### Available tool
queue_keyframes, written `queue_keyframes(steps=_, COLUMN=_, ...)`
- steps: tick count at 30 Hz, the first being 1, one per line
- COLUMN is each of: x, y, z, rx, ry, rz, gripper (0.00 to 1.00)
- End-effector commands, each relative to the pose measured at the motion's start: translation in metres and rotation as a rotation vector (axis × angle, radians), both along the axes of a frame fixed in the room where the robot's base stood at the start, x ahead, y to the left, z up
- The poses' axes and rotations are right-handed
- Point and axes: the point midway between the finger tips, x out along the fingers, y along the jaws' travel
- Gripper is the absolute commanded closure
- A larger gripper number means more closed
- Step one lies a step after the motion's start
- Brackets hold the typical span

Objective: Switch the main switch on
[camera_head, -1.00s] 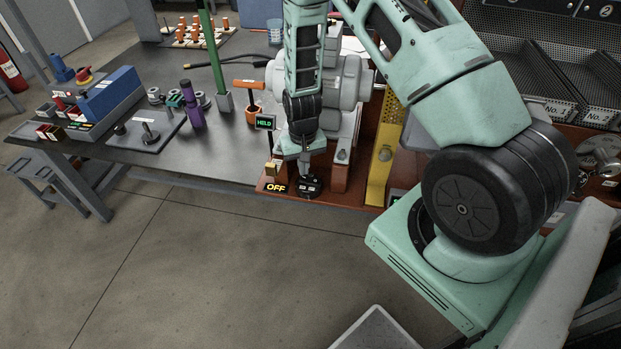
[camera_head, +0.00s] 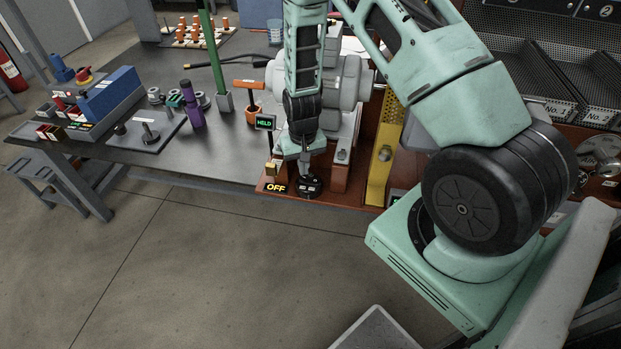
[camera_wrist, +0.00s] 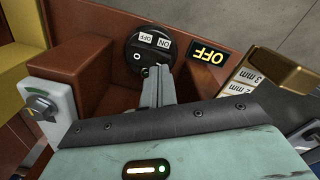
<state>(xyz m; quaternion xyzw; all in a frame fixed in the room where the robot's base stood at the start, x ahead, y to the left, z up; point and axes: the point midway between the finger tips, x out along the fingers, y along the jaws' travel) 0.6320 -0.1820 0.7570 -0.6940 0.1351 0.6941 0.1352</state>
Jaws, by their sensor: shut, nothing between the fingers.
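The main switch is a round black dial (camera_wrist: 137,57) with white OFF and ON labels, on the front of the red-brown base. In the head view the dial (camera_head: 309,188) sits low at the base's front edge. A display (camera_wrist: 208,57) beside it reads OFF in yellow; the head view shows the same display (camera_head: 276,188). In the head view my gripper (camera_head: 305,172) points down just above the dial, and my wrist hides part of the machine.
A brass-topped gauge (camera_wrist: 283,70) marked 2 mm and 3 mm stands close beside the OFF display. A grey rotary knob (camera_wrist: 40,107) is on the other side. A small screen (camera_head: 264,122) reads HELD. A yellow perforated bracket (camera_head: 382,165) rises right of my gripper.

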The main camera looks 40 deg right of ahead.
Motion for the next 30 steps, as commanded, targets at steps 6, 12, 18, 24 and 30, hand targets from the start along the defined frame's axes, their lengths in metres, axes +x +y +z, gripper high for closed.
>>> queue_keyframes(steps=6, x=0.0, y=0.0, z=-0.0004, rx=0.0, ry=0.0, rz=0.0, gripper=1.0)
queue_keyframes(steps=12, x=0.0, y=0.0, z=-0.0028, rx=0.0, ry=0.0, rz=0.0, gripper=1.0)
queue_keyframes(steps=18, x=0.0001, y=0.0, z=-0.0057, rx=0.0, ry=0.0, rz=0.0, gripper=1.0)
queue_keyframes(steps=24, x=0.0001, y=0.0, z=-0.0086, rx=0.0, ry=0.0, rz=0.0, gripper=1.0)
queue_keyframes(steps=30, x=0.0, y=0.0, z=-0.0067, rx=0.0, ry=0.0, rz=0.0, gripper=1.0)
